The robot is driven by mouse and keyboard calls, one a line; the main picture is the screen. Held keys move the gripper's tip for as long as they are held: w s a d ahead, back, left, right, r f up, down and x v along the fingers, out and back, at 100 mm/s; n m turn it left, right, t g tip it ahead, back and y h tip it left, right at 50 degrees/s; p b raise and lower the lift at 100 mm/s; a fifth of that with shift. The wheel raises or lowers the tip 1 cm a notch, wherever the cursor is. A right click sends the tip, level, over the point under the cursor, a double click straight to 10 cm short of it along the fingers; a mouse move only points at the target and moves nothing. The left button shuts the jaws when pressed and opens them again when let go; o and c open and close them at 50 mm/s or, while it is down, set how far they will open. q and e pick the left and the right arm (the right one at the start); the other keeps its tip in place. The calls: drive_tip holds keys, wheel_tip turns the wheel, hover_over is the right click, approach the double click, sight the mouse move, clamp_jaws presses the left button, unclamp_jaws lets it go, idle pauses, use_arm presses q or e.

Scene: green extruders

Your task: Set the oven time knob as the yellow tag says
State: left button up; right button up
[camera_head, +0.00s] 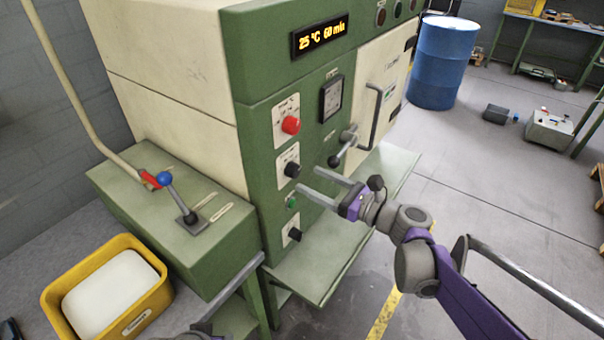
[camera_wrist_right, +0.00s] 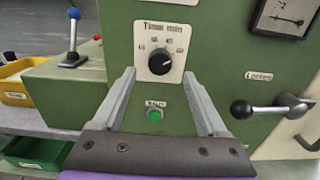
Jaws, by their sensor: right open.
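The time knob (camera_wrist_right: 160,62) is a black dial on a white plate headed "Time min", with small numbers around its upper side that are too blurred to read surely. It also shows on the green oven front in the head view (camera_head: 292,169). My right gripper (camera_head: 306,178) is open and empty, its two fingers pointing at this plate. In the right wrist view its fingertips (camera_wrist_right: 158,73) lie on either side of the knob, with no clear contact. The oven display (camera_head: 320,36) reads "25 °C 60 min". I see no yellow tag.
A red knob (camera_head: 291,125) sits above the time knob; a green button (camera_wrist_right: 155,115) sits below. A black-ball door handle (camera_wrist_right: 262,108) is close on the right. A blue-ball lever (camera_head: 177,197) and yellow bin (camera_head: 142,322) are at left. A shelf (camera_head: 310,276) juts out below.

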sight(297, 173)
drive_tip(key=x, duration=0.4)
clamp_jaws()
idle(0.4)
